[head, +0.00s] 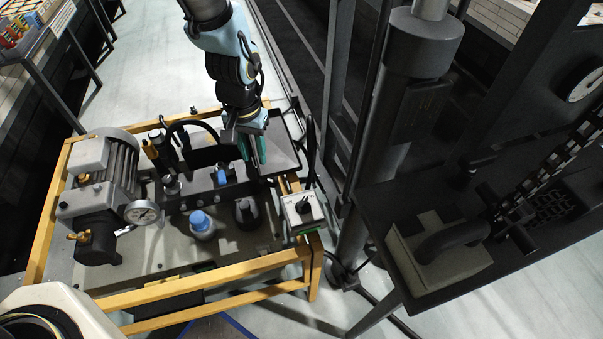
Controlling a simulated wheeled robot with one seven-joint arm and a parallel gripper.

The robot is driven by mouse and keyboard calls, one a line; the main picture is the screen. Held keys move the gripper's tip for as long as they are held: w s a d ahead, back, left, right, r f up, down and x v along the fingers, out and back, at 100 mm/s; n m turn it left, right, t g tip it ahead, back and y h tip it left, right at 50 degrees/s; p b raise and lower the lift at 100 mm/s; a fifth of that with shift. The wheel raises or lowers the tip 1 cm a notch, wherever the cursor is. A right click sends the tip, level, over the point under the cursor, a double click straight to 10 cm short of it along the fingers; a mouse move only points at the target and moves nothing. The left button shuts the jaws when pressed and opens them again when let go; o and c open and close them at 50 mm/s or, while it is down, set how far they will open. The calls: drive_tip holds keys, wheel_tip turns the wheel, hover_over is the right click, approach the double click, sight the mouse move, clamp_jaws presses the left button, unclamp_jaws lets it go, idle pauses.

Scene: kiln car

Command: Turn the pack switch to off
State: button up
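A small pale switch box (302,211) with a black rotary knob (304,205) sits at the right front corner of the yellow-framed hydraulic pack (205,271). The lettering on its plate is too small to read, so I cannot tell which position the knob points to. My gripper (257,163) hangs over the pack, pointing down, above and to the left of the switch box in the picture and apart from it. Its teal fingers show close together; I cannot tell whether there is a gap between them.
The pack carries a motor (112,167), a pressure gauge (142,212), a blue-capped bottle (202,224) and a dark knob-like fitting (247,213). A dark post (400,125) and a dark table (470,215) stand right of the switch box. Pale floor (180,60) is clear behind.

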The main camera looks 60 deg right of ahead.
sight(303, 202)
drive_tip(key=s+d+f+m, duration=0.1)
drive_tip(key=s, duration=0.2)
drive_tip(key=s+d+f, duration=0.1)
drive_tip(key=s+f, duration=0.1)
drive_tip(key=s, duration=0.2)
drive_tip(key=s+d+f+m, duration=0.1)
drive_tip(key=s, duration=0.3)
drive_tip(key=shift+s+f+m, duration=0.2)
drive_tip(key=shift+f+m, duration=0.1)
drive_tip(key=shift+f, duration=0.1)
drive_tip(key=shift+f+b, duration=2.3)
drive_tip(key=shift+f, duration=1.35)
drive_tip(key=shift+f, duration=0.2)
clamp_jaws()
drive_tip(key=shift+a, duration=0.1)
